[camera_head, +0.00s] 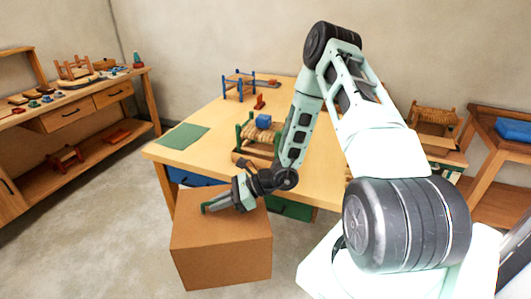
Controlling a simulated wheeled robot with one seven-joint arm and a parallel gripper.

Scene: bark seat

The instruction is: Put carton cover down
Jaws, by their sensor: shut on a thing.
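A plain brown carton (222,258) stands on the floor in front of the wooden workbench. Its flat top, which I take to be the carton cover (240,222), looks closed and level. I cannot make out a seam between the cover and the box. My gripper (208,207) is low over the left part of the top, with its fingers pointing left. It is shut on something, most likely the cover. The grip point is small, and the fingers hide it. My wrist hides part of the top's back edge.
The workbench (325,160) stands behind the carton, bearing a green mat (184,136), a rope-wound wooden frame (262,132) and a blue frame (240,87). A side bench (70,110) stands at left. The floor left of the carton is clear.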

